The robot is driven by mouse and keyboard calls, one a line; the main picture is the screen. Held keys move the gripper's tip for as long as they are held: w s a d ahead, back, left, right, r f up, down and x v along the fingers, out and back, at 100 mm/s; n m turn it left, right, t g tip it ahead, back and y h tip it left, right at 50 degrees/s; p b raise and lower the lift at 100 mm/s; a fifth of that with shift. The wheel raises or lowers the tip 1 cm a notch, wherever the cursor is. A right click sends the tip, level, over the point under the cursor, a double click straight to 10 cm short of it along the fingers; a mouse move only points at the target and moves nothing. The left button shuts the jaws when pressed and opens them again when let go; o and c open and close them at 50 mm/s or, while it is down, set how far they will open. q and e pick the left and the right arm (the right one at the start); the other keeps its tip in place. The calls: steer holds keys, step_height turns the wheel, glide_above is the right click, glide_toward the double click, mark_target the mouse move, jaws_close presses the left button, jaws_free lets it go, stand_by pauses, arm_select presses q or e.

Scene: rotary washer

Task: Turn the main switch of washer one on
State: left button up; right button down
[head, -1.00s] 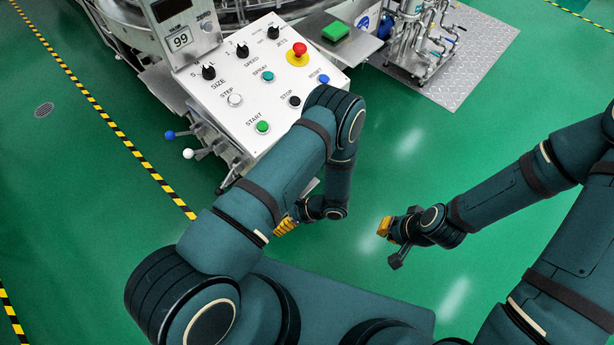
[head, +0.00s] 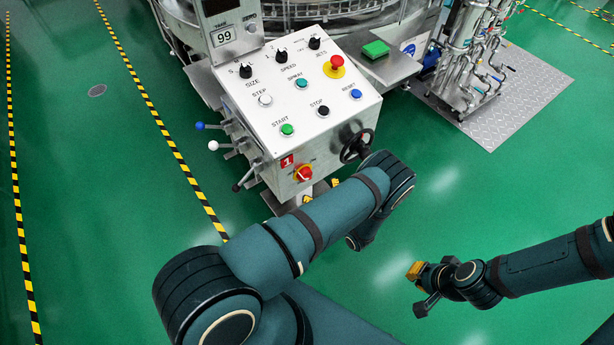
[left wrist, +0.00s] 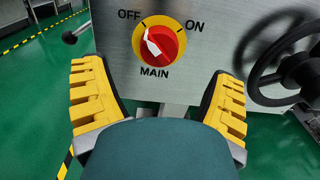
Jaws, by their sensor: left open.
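The main switch (head: 304,174) is a red knob on a yellow disc, on the front face of the control box marked 1. In the left wrist view the main switch (left wrist: 160,44) has a white pointer tilted up-left toward OFF. My left gripper (left wrist: 158,85) is open, its two yellow fingers apart below and either side of the knob, with nothing between them. In the head view my left forearm hides most of this gripper.
A black handwheel (head: 357,146) sticks out just right of the switch. Levers with blue, white and black knobs (head: 213,146) stand out on the box's left side. The sloped button panel (head: 300,95) is above.

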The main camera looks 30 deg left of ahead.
mark_target(309, 178)
arm_select(q)
steer(key=x, duration=0.7)
steer(key=shift+b, duration=0.3)
steer(key=shift+c, duration=0.5)
steer(key=c, duration=1.1)
